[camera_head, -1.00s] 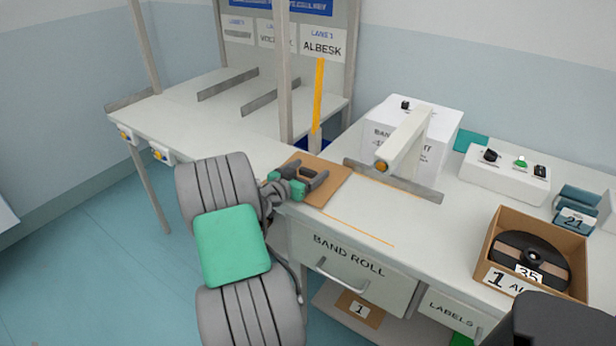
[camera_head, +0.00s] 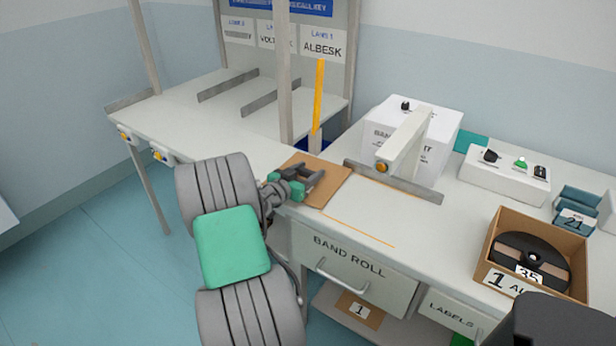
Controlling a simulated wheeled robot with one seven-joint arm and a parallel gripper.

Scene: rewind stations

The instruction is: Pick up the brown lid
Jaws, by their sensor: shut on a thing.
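The brown lid (camera_head: 332,184) is a flat cardboard-coloured square at the near left edge of the banding table. My gripper (camera_head: 312,178) is over the lid, its dark fingers close together. It is shut on the lid, though the exact grip is partly hidden by the fingers. I cannot tell whether the lid is clear of the table top.
The banding machine (camera_head: 405,140) with its arm and a metal fence stands right of the lid. An open cardboard box (camera_head: 484,277) with a black reel sits at the right. A control box (camera_head: 505,180) stands behind it. The table's front middle is clear.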

